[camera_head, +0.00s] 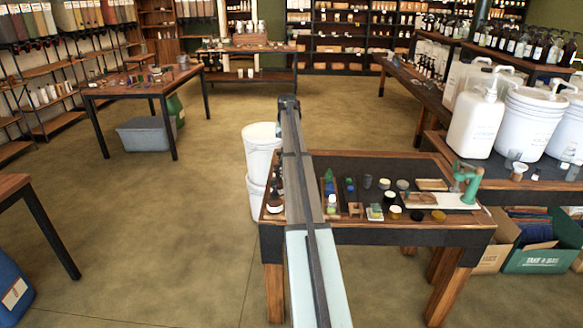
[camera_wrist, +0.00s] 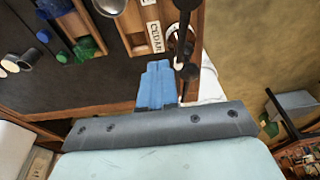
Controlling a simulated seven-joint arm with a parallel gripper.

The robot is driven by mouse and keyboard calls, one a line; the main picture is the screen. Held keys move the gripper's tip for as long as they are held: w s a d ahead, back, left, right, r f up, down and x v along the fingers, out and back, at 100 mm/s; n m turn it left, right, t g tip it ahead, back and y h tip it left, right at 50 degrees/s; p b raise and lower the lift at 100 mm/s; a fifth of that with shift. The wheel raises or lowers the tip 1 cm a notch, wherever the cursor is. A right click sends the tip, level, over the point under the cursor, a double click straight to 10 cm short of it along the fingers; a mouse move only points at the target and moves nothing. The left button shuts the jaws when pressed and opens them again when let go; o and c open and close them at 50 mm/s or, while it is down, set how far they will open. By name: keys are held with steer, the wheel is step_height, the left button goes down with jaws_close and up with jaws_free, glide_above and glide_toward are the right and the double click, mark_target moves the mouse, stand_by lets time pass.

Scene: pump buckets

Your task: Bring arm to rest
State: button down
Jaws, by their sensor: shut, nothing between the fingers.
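My gripper (camera_wrist: 158,68) shows in the wrist view as two blue fingers pressed together, with nothing between them. It hangs over the edge of the dark-topped table (camera_wrist: 95,92), beside dark-capped bottles (camera_wrist: 187,70). In the head view my arm reaches forward from the bottom middle, across the left part of the wooden table (camera_head: 400,234). The fingers cannot be made out there, and the arm hides part of the table's left end.
White buckets (camera_head: 262,140) stand on the floor beside the table's left end. Small jars (camera_head: 395,212) and a green pump (camera_head: 468,180) stand on the table. Large white pump containers (camera_head: 478,115) stand on the right. Open floor (camera_head: 160,220) lies on the left.

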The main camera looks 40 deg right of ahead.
step_height(320, 180, up, 2)
steer(key=shift+f, duration=0.1)
stand_by(0.6)
